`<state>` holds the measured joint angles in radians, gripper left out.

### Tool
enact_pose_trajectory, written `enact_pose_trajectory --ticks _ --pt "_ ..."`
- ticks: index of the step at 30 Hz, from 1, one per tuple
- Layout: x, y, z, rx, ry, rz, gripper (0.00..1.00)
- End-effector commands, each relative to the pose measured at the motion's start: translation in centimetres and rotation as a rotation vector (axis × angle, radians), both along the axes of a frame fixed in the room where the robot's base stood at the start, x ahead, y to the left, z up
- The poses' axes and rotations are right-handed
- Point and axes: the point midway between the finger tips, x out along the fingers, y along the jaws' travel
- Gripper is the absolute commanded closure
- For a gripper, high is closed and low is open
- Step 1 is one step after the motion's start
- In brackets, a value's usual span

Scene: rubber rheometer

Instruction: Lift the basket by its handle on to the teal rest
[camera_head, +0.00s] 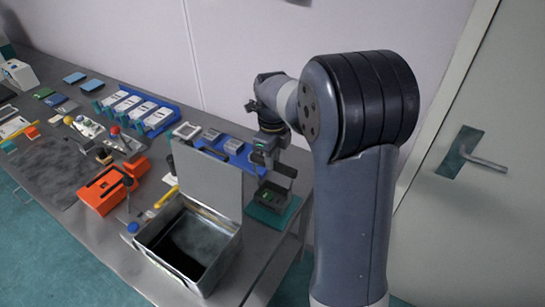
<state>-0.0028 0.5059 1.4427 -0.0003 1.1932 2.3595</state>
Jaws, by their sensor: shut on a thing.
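The dark basket (271,194) is at the right end of the table, with a small green patch showing on it. Its handle (284,171) rises toward my gripper. My gripper (268,158) points down right above the basket and is shut on the handle; its fingertips are small and partly hidden. The teal rest (264,217) shows as a flat teal square under and around the basket. I cannot tell whether the basket touches the rest or hangs just above it.
An open metal box (228,247) with a raised lid (208,180) stands just left of the basket. A blue tray (244,160) lies behind. Orange boxes (101,191) and several other items fill the table's left. A wall and door (490,190) are close at the right.

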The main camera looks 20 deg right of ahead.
Motion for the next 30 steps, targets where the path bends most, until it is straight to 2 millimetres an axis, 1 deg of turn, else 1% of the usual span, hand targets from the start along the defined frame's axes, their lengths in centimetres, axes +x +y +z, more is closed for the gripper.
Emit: enact_pose_trajectory --ticks 30 --pt "0.0 0.0 -1.1 0.000 -0.001 0.000 1.00"
